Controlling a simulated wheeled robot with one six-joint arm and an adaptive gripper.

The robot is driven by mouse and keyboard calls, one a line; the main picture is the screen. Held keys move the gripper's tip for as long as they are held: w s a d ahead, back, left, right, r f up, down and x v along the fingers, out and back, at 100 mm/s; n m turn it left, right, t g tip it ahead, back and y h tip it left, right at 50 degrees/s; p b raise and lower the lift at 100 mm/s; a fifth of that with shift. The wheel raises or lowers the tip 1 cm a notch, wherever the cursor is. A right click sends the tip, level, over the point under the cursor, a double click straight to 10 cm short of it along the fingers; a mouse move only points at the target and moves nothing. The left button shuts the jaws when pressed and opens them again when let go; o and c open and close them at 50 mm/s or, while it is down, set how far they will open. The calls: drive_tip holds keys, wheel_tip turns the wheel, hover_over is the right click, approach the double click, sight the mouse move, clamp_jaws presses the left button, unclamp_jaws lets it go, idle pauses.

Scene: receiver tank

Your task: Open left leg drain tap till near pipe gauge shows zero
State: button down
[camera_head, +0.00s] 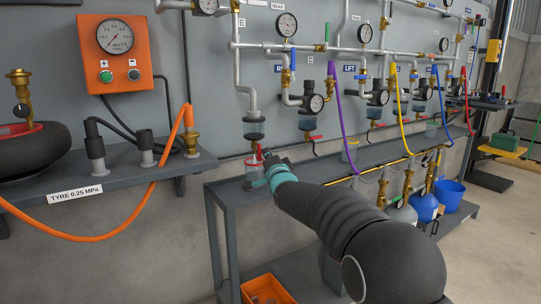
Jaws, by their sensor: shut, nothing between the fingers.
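A small red tap handle (258,151) shows just under that bowl. My gripper (265,153) is shut, at the end of my arm, right beside the red handle; I cannot tell whether it touches it. It partly hides the tap. A clear cup with a red rim (253,172) stands on the shelf below. A round white pipe gauge (287,25) sits on the upper pipe; its reading is too small to tell.
Several regulators with gauges (315,103) and coloured hoses line the panel to the right. An orange tyre gauge box (121,52) and orange hose (150,190) are at left. A grey shelf (225,188) runs beneath my arm. An orange bin (267,290) sits low down.

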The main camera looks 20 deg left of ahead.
drive_tip(key=shift+w+d+m, duration=0.15)
drive_tip(key=shift+d+m, duration=0.2)
drive_tip(key=shift+m, duration=0.15)
drive_tip(key=shift+a, duration=0.1)
